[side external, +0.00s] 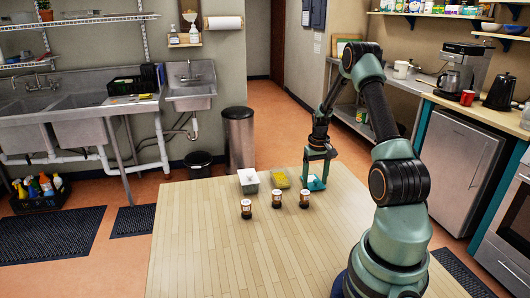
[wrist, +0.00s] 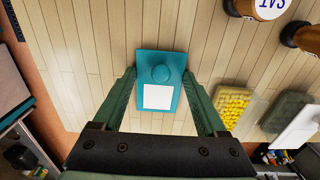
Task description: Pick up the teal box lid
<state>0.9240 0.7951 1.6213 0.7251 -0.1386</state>
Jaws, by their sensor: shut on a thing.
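The teal lid (wrist: 163,58), with a round knob and a white label, lies between the two fingers of my gripper (wrist: 160,76) in the wrist view. The fingers are shut on its left and right sides. In the side external view my gripper (side external: 317,155) points down at the right part of the table's far end, with the teal lid (side external: 315,184) below it. I cannot tell whether the lid is touching the table or a little above it. Any box under it is hidden.
A yellow-filled box (side external: 280,178) and a clear box with a white lid (side external: 248,178) stand left of my gripper on the wooden table (side external: 220,250). Three dark jars stand nearer, including the left jar (side external: 246,209). The table's near part is clear.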

